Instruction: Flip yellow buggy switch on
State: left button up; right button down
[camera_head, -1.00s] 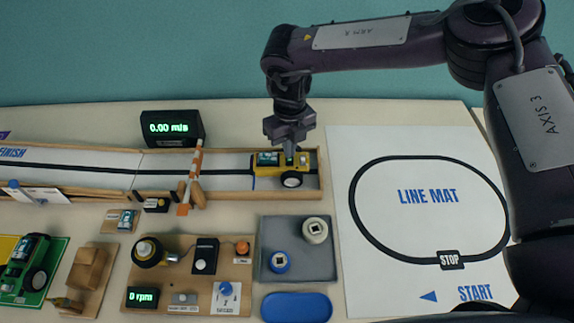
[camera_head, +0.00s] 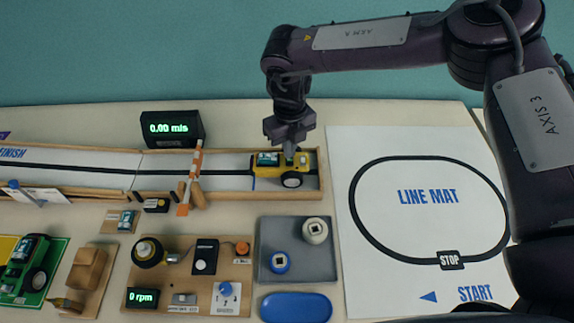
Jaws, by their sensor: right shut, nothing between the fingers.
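The yellow buggy (camera_head: 266,170) stands on the right end of the wooden track, with a dark wheel with a white hub toward me and a blue-green part on top. My right gripper (camera_head: 289,151) points down at the top of the buggy, its fingers shut with nothing between them. The fingertips are at or just above the buggy's top; I cannot tell whether they touch. The switch is too small or hidden by the gripper, so its position does not show. My left gripper is not in view.
The track (camera_head: 220,190) has a striped gate arm (camera_head: 197,160) left of the buggy. A speed display (camera_head: 172,129) reading 0.00 m/s stands behind. A grey tray (camera_head: 300,262), a blue dish (camera_head: 296,307) and a motor board (camera_head: 215,272) lie in front. The line mat (camera_head: 400,225) is right.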

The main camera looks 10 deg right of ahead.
jog(key=shift+s+f+b, duration=0.1)
jog(key=shift+f+b, duration=0.45)
jog(key=shift+f, duration=0.5)
dwell(0.9)
jog(key=shift+r, duration=0.15)
jog(key=shift+r+p, duration=0.6)
jog(key=shift+p, duration=0.15)
notch_tip(320, 180, up, 6)
jog(key=p, duration=0.4)
jog(key=shift+f+p, duration=0.15)
jog(key=shift+p, duration=0.15)
